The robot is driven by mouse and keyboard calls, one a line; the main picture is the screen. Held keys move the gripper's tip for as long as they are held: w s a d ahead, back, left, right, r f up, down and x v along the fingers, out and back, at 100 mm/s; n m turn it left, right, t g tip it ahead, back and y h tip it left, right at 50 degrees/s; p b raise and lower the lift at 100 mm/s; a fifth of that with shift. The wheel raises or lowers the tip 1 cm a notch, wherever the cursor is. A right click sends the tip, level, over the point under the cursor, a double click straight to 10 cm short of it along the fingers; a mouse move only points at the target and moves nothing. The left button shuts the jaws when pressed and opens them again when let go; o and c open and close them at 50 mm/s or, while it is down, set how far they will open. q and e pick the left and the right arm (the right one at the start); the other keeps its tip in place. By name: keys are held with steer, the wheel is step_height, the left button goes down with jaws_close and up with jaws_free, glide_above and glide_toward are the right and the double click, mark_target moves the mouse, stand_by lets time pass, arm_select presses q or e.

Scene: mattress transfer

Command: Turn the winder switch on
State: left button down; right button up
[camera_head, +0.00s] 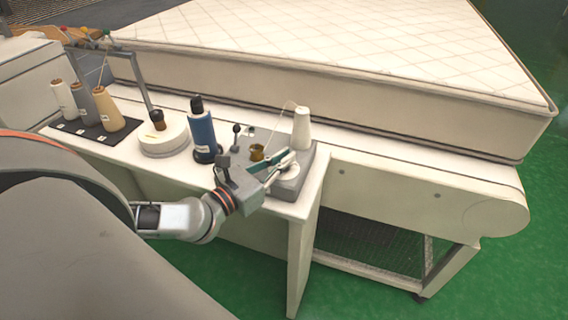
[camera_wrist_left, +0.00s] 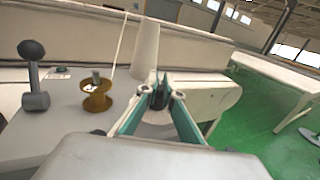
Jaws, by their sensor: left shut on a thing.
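The winder has a grey base (camera_head: 308,160) at the right end of the white table. On it are a white thread cone (camera_head: 302,128), a brass bobbin (camera_head: 257,152) and a black-knobbed lever (camera_head: 236,134). In the left wrist view, the lever (camera_wrist_left: 34,72) and bobbin (camera_wrist_left: 97,92) stand left of my left gripper (camera_wrist_left: 160,92), and the cone (camera_wrist_left: 146,48) stands just beyond its fingertips. My left gripper (camera_head: 285,158) is over the front of the base, shut on a small dark part that seems to be the winder switch. The fingers hide most of it. A pale disc (camera_wrist_left: 158,130) shows beneath them.
A blue thread cone (camera_head: 202,132), a round white stand (camera_head: 164,138) and several cones on a black mat (camera_head: 75,132) stand left on the table. A mattress (camera_head: 340,40) lies behind. Green floor (camera_head: 510,270) is open at right.

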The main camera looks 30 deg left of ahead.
arm_select(q)
steer(key=m+h+b, duration=0.1)
steer(key=m+g+h+b, duration=0.1)
steer(key=h+b, duration=0.1)
steer(key=h, duration=0.1)
steer(key=shift+f+m, duration=0.25)
steer(key=shift+m, duration=0.15)
steer(key=shift+m+g+h+b, duration=0.5)
steer(key=shift+h, duration=0.3)
arm_select(e)
steer(key=f, duration=0.4)
steer(key=shift+s+d+f, duration=0.15)
steer(key=shift+s+f, duration=0.1)
arm_select(q)
steer(key=shift+r, duration=0.1)
arm_select(e)
steer(key=shift+d, duration=0.1)
arm_select(q)
steer(key=shift+r+m+g+h+b, duration=0.15)
steer(key=shift+m+g+h+b, duration=0.15)
steer(key=shift+m+g+h, duration=0.15)
arm_select(e)
steer(key=shift+w+r, duration=0.1)
steer(key=shift+w, duration=0.3)
arm_select(q)
steer(key=c, duration=2.2)
jaws_free()
steer(key=shift+w, duration=0.1)
arm_select(e)
steer(key=shift+s, duration=0.1)
